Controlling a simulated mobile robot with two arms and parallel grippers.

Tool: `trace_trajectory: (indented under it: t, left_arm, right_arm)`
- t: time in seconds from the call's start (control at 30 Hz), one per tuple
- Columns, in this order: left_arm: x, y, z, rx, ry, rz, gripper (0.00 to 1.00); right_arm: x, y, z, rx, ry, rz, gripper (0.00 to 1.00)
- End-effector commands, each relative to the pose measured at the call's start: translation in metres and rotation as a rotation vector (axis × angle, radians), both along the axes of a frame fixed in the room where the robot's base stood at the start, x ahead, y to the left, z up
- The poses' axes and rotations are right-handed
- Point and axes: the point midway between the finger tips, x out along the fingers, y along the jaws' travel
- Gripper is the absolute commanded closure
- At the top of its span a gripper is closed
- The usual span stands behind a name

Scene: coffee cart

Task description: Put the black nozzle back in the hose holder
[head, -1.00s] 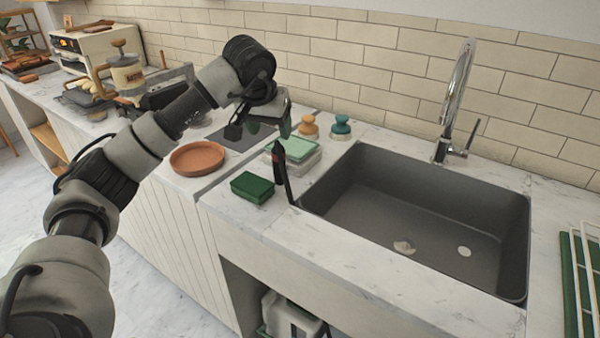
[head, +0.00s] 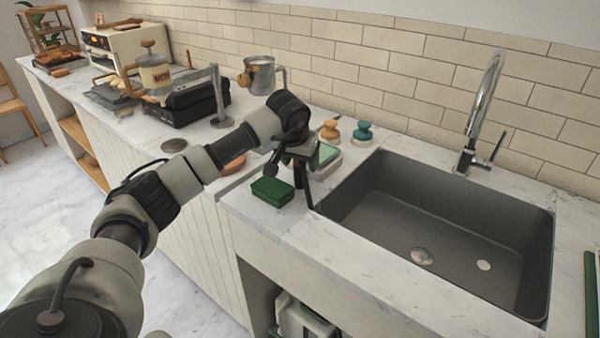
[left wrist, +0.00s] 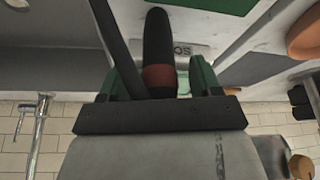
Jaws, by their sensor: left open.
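The black nozzle (left wrist: 158,45), with a dark red band, stands between the two green-sided fingers of my left gripper (left wrist: 163,78) in the left wrist view. The fingers are open around it, and I cannot tell whether they touch it. A thin black bar (left wrist: 115,45) runs beside the nozzle; I cannot tell what it belongs to. In the head view my left gripper (head: 297,163) is above the counter at the sink's left edge and hides most of the nozzle. I cannot make out the hose holder. My right gripper is not in view.
The sink (head: 430,225) is to the right, with a tall faucet (head: 482,105). Orange (head: 330,130) and teal (head: 363,131) brushes stand behind. The front counter (head: 350,255) is clear.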

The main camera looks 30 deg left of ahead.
Motion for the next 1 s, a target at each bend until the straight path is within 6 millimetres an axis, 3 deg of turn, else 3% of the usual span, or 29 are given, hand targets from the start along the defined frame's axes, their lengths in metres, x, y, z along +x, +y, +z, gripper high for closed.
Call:
trace_trajectory:
  t: [0.17,0.57,0.83,1.0]
  left_arm:
    - [0.0,0.0,0.0,0.0,0.0,0.0,0.39]
    - [0.0,0.0,0.001,0.0,-0.002,0.0,1.0]
    - [0.0,0.0,0.004,0.001,-0.003,0.0,1.0]
    - [0.001,0.0,0.017,0.001,-0.005,0.0,1.0]
  right_arm:
    - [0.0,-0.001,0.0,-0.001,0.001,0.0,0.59]
    - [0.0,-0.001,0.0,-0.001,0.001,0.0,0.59]
    - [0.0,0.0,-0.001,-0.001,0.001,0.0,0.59]
    - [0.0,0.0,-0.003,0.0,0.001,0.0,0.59]
